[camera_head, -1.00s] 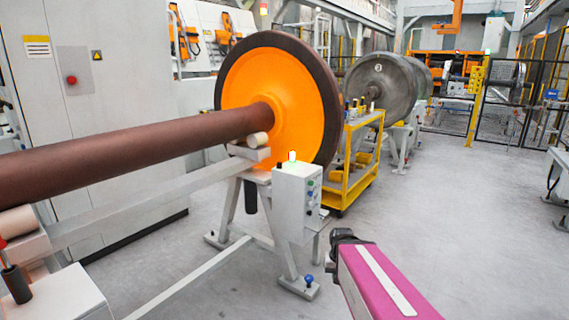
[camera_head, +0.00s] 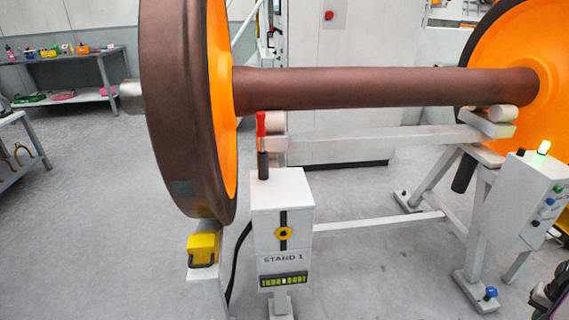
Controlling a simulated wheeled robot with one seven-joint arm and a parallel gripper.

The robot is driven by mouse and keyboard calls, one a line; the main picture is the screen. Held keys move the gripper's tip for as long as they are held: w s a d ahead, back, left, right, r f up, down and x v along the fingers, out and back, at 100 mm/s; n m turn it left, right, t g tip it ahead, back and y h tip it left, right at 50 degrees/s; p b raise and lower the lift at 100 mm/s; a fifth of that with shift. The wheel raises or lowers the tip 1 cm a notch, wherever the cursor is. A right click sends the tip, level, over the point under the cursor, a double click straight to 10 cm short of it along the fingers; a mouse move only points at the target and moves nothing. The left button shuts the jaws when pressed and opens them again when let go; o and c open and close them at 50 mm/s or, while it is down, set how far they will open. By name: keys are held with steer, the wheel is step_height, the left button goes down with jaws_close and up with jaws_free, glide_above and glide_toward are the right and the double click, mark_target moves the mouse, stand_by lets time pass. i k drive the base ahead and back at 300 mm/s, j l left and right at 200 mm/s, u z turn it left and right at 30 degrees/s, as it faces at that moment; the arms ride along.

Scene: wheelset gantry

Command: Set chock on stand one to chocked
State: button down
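Stand one is a white box post (camera_head: 267,215) labelled STAND 1, with a round yellow-and-black emblem and a small lit display whose text I cannot read surely. A lever with a red grip (camera_head: 261,124) and dark base stands upright on its top. A yellow chock (camera_head: 204,248) with a dark handle sits on a pale support under the wheel (camera_head: 185,100) of the brown and orange wheelset; I cannot tell whether it touches the rim. My gripper (camera_head: 546,296) seems to be the dark part at the lower right edge, far from the lever; its fingers are not clear.
A white control box (camera_head: 530,198) with buttons and a lit green lamp stands at right. White beams (camera_head: 375,138) and legs run behind the post. A shelf bench (camera_head: 75,75) stands at far left. Grey floor is open at front left.

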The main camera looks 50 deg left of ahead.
mark_target(203, 248)
steer(key=u, duration=3.25)
